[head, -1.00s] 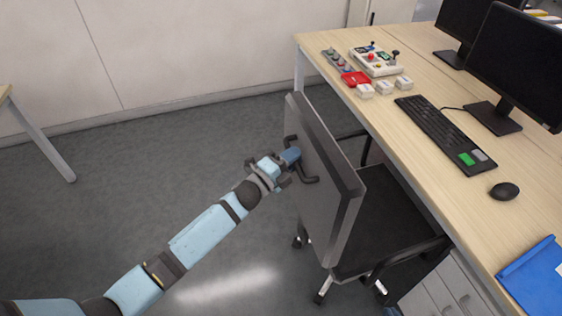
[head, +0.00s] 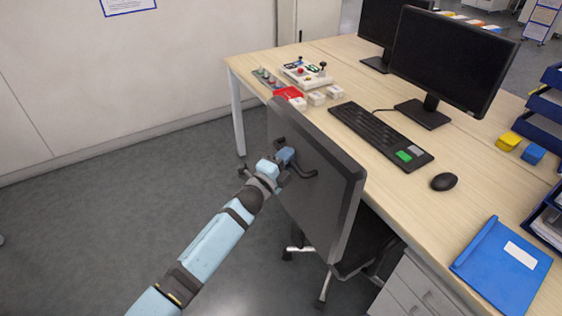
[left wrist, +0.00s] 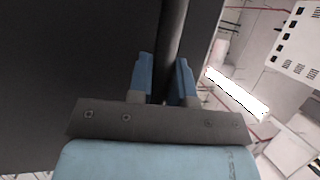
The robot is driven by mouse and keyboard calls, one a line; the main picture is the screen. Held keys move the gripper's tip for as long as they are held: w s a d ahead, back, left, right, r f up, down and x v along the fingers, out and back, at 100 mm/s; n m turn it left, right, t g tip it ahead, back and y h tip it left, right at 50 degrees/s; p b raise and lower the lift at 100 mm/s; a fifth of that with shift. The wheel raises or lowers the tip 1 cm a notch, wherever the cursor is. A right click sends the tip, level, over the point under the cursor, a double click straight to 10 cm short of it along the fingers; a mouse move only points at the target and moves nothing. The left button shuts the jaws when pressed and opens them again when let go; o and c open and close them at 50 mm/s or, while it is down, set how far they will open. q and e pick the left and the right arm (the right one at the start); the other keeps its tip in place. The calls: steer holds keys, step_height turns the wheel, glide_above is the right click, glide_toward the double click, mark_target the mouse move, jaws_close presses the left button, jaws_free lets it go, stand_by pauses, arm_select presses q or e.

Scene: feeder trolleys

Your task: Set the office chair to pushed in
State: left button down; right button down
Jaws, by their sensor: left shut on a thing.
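The office chair (head: 325,190) stands at the near side of the desk (head: 375,165), with its dark grey backrest towards me and its seat partly under the desktop. A dark bar handle (head: 301,172) sticks out from the back of the backrest. My left gripper (head: 286,156) is shut on this handle. In the left wrist view its two blue fingers (left wrist: 162,82) stand on either side of the dark bar (left wrist: 171,45), with the backrest behind. Most of the seat is hidden by the backrest and desk. My right gripper is not in view.
A drawer unit (head: 415,290) stands under the desk, right of the chair. On the desk are a keyboard (head: 380,135), a mouse (head: 444,181), monitors (head: 450,58), a control box (head: 304,74) and a blue folder (head: 502,265). The floor (head: 110,225) on the left is clear.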

arm_select(q)
steer(key=shift+d+r, duration=0.1)
steer(key=shift+r, duration=0.05)
steer(key=c, duration=1.1)
jaws_free()
steer(key=shift+w, duration=0.1)
steer(key=shift+f, duration=0.2)
steer(key=shift+s+f, duration=0.1)
steer(key=shift+s, duration=0.1)
steer(key=v, duration=1.3)
steer(key=shift+s+r+p, duration=0.2)
steer(key=shift+p, duration=0.2)
steer(key=shift+a, duration=0.25)
